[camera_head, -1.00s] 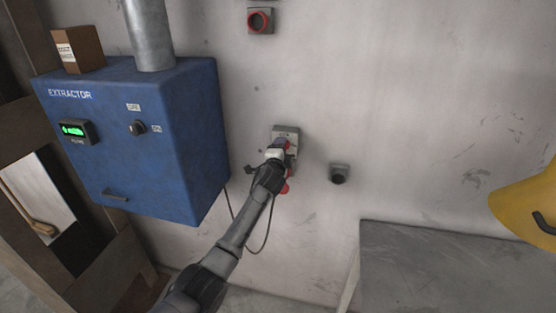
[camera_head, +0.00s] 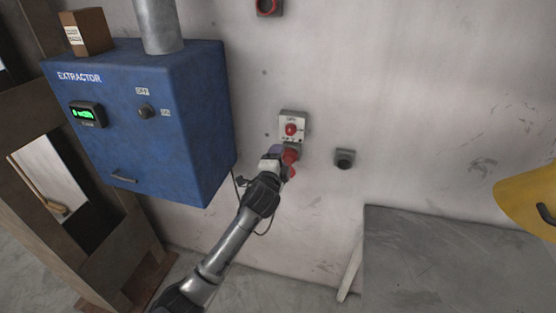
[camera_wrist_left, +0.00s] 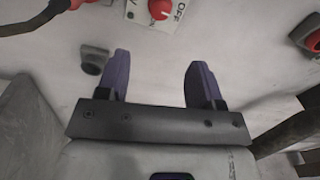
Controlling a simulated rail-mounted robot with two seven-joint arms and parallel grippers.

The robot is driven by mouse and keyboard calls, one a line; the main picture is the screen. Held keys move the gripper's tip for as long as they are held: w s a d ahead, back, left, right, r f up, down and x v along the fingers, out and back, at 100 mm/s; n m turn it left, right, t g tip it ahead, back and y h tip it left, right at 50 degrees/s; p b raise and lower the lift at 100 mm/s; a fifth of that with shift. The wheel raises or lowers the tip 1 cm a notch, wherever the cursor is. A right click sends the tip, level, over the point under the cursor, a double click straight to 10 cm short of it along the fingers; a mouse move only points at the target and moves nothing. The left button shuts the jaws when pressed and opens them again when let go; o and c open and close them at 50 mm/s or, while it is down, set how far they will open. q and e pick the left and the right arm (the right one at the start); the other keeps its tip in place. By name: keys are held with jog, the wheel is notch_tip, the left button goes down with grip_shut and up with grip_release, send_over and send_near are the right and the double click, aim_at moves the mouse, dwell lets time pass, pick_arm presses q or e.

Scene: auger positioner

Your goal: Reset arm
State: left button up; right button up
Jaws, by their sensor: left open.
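My left gripper (camera_head: 276,158) reaches up from the lower left toward the wall in the head view. In the left wrist view the left gripper (camera_wrist_left: 160,82) is open, with its two purple fingers apart and nothing between them. A wall switch with a red knob (camera_head: 291,129) on a pale plate sits just above the gripper in the head view. The red knob also shows at the top of the left wrist view (camera_wrist_left: 160,8), beyond the fingertips and apart from them, with "OFF" lettering beside it. My right gripper is out of view.
A blue extractor box (camera_head: 190,130) hangs on the left, with a pipe (camera_head: 158,25) and a small brown box (camera_head: 86,32) on top. A grey socket (camera_head: 344,158) is right of the switch. A grey table (camera_head: 450,260) stands lower right, near a yellow object (camera_head: 528,198).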

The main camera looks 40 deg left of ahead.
pick_arm(q)
jog(key=shift+s+d, duration=0.1)
jog(key=shift+s, duration=0.15)
dwell(0.5)
jog(key=s+d+f+n+g+h, duration=0.4)
jog(key=s+d+n+g, duration=0.1)
jog(key=s+d+n, duration=0.6)
jog(key=s+d+f+m+g+h, duration=0.1)
jog(key=s+d+f+g, duration=0.2)
jog(key=s+f, duration=0.6)
jog(key=s+d+f+g+h, duration=0.25)
jog(key=s+f, duration=0.35)
jog(key=s, duration=0.6)
jog(key=s+d+f+m+g+h, duration=0.1)
jog(key=s+d+f+g, duration=0.25)
jog(key=s+f, duration=0.55)
notch_tip(320, 180, up, 30)
jog(key=s+t+p, duration=0.1)
jog(key=s+p, duration=0.1)
jog(key=p, duration=2.6)
jog(key=shift+s+d+f, duration=0.15)
jog(key=shift+s+d, duration=0.05)
jog(key=shift+d, duration=0.1)
